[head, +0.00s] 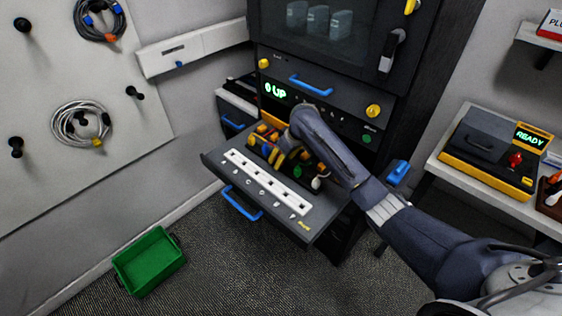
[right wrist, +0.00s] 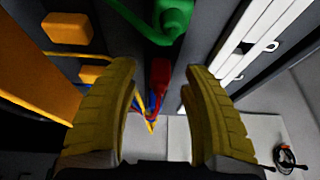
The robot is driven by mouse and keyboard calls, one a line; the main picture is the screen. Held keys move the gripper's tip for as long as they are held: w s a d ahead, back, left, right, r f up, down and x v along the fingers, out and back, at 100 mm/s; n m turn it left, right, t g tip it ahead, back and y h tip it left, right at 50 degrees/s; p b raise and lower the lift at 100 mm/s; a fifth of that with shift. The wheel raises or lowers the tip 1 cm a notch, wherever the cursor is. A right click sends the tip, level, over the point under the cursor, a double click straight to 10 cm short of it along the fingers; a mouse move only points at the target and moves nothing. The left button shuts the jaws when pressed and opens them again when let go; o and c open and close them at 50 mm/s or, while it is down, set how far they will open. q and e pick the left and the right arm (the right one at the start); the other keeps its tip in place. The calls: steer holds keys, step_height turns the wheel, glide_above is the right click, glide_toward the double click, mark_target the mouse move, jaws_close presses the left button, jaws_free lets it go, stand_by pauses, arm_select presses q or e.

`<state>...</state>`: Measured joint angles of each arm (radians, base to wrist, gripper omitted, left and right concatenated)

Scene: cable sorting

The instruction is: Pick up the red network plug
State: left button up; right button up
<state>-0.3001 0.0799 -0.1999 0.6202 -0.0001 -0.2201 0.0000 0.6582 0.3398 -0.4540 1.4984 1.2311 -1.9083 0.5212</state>
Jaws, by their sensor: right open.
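A red plug (right wrist: 159,74) shows in the right wrist view, with thin coloured cables (right wrist: 150,117) below it in the picture. My right gripper (right wrist: 160,68) is open, with one yellow finger on each side of the red plug. No contact between fingers and plug is visible. In the head view my right gripper (head: 280,155) is over the pulled-out drawer (head: 232,174); my arm and gripper hide the red plug there. My left gripper is not in view.
A green plug (right wrist: 174,18) and orange blocks (right wrist: 66,28) are close to the fingers. A white socket strip (head: 262,181) runs along the drawer. A green bin (head: 148,262) stands on the floor at left. A yellow-and-black tester (head: 488,165) sits on the right bench.

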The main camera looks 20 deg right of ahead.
steer(key=shift+w+a+f, duration=0.1)
steer(key=shift+w+f, duration=0.15)
steer(key=shift+f, duration=0.4)
steer(key=shift+c, duration=0.4)
jaws_close()
